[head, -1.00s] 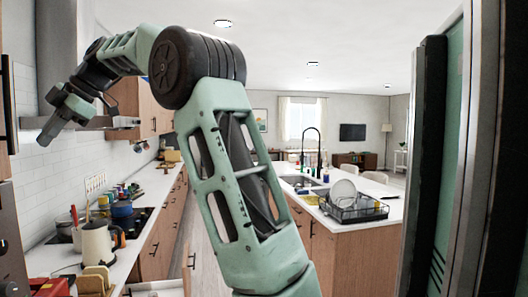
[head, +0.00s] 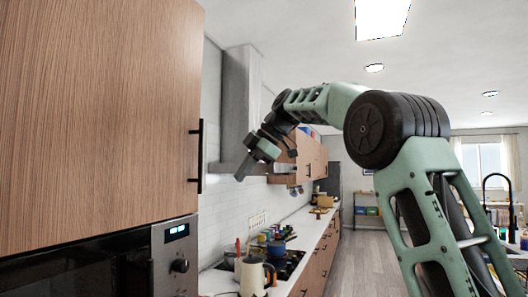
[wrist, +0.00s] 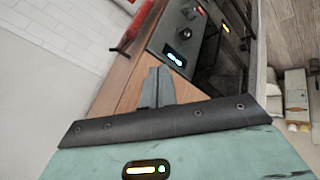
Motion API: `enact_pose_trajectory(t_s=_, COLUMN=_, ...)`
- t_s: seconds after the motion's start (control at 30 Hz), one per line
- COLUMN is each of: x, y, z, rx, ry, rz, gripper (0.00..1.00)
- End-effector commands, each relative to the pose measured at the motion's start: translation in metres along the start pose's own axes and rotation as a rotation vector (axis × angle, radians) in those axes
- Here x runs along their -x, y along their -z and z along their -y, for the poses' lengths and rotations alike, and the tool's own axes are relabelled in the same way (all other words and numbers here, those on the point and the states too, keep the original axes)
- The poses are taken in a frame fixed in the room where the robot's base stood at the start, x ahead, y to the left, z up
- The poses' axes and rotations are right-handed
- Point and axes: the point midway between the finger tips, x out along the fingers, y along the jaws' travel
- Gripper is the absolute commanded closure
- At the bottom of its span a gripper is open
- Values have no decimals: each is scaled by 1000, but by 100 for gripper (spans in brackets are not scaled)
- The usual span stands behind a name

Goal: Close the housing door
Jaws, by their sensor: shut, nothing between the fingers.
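A tall wood-grain door (head: 95,110) with a black vertical handle (head: 200,156) fills the left of the head view, above a built-in appliance. It may be the housing door; I cannot tell from this angle whether it is ajar. My gripper (head: 246,172) is raised in the middle of the head view, right of the handle and seemingly farther back, apart from the door. Its fingers (wrist: 157,87) are shut and empty in the wrist view, with wood-grain and an appliance panel (wrist: 180,40) beyond them.
The appliance (head: 165,262) has a lit display and a knob. Beyond it, a counter (head: 306,248) holds a kettle (head: 252,275) and pots. A range hood (head: 238,115) is behind my gripper. Open floor (head: 362,262) runs down the aisle.

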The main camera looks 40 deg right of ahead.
Motion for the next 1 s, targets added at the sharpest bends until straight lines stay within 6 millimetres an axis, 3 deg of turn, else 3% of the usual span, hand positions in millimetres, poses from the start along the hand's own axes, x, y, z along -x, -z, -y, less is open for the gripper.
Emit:
enact_pose_trajectory(t_s=0.4, x=56, y=-10, z=-16, rx=-2, ry=-3, rz=1, gripper=100)
enact_pose_trajectory(t_s=0.6, x=71, y=-12, z=-18, rx=-2, ry=-1, rz=1, gripper=100)
enact_pose_trajectory(t_s=0.87, x=72, y=-13, z=-18, rx=-5, ry=1, rz=0, gripper=100)
enact_pose_trajectory(t_s=1.0, x=44, y=-2, z=-10, rx=-68, ry=29, rz=-11, gripper=100)
